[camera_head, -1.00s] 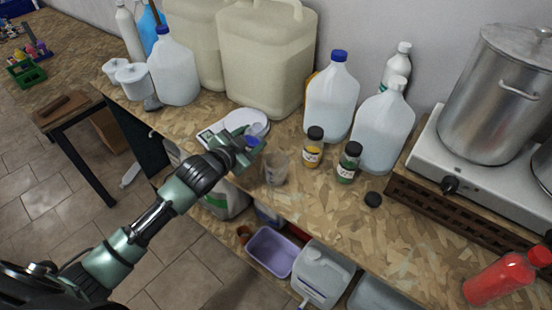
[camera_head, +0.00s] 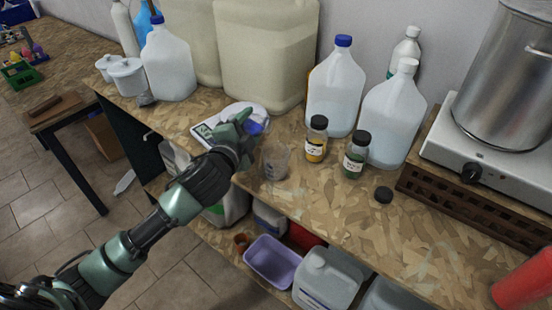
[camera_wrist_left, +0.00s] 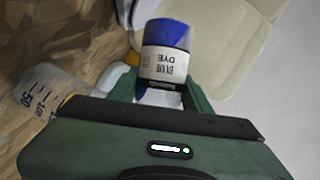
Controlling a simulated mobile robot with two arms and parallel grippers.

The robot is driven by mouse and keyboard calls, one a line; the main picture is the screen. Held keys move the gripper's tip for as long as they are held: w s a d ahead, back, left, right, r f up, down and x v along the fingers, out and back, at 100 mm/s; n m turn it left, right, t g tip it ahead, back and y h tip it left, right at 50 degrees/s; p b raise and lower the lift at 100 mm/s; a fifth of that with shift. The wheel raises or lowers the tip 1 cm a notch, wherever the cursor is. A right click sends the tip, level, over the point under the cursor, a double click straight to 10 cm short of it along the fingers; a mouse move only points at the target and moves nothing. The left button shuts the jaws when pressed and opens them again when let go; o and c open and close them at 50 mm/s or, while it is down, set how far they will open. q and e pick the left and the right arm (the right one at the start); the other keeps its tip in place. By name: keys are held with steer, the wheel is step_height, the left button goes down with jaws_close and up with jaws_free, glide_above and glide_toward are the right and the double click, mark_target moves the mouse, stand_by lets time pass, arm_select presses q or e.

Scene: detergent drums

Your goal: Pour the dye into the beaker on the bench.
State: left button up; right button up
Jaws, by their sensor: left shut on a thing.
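My left gripper (camera_head: 245,132) is shut on a small bottle of blue dye (camera_head: 254,127), just behind and left of the beaker. In the left wrist view the bottle (camera_wrist_left: 166,60) shows blue contents and a white label reading "BLUE DYE", between the fingers. Its mouth is not clear to see. The clear beaker (camera_head: 276,163) stands upright on the wooden bench (camera_head: 330,210), apart from the bottle. The beaker (camera_wrist_left: 42,95) also shows at the left of the wrist view, with volume marks. I see no blue liquid in it. My right gripper is not in view.
A yellow dye bottle (camera_head: 316,140) and a green one (camera_head: 355,155) stand right of the beaker. A white scale (camera_head: 205,130) is behind my gripper. Large jugs (camera_head: 335,88) line the back. A hotplate (camera_head: 475,150) is right.

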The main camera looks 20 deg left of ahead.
arm_select(q)
step_height(320, 180, down, 2)
steer(key=shift+f+m+b, duration=0.2)
steer(key=shift+m+b, duration=0.3)
steer(key=shift+b, duration=0.65)
steer(key=shift+d+r+t+p, duration=0.1)
steer(key=shift+r+t+p, duration=0.2)
steer(key=shift+r+p, duration=0.5)
steer(key=shift+s+d+r+m+y, duration=0.1)
steer(key=shift+d+r+m+y, duration=0.2)
steer(key=shift+r+m, duration=0.2)
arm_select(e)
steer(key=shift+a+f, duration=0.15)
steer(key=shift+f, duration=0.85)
arm_select(q)
steer(key=shift+r+t+p, duration=0.25)
steer(key=shift+t+p, duration=0.05)
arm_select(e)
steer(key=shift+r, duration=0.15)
arm_select(q)
steer(key=shift+d+f+m+b, duration=0.15)
steer(key=shift+m+b, duration=0.15)
steer(key=shift+m, duration=0.2)
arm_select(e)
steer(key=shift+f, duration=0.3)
arm_select(q)
steer(key=shift+a, duration=0.3)
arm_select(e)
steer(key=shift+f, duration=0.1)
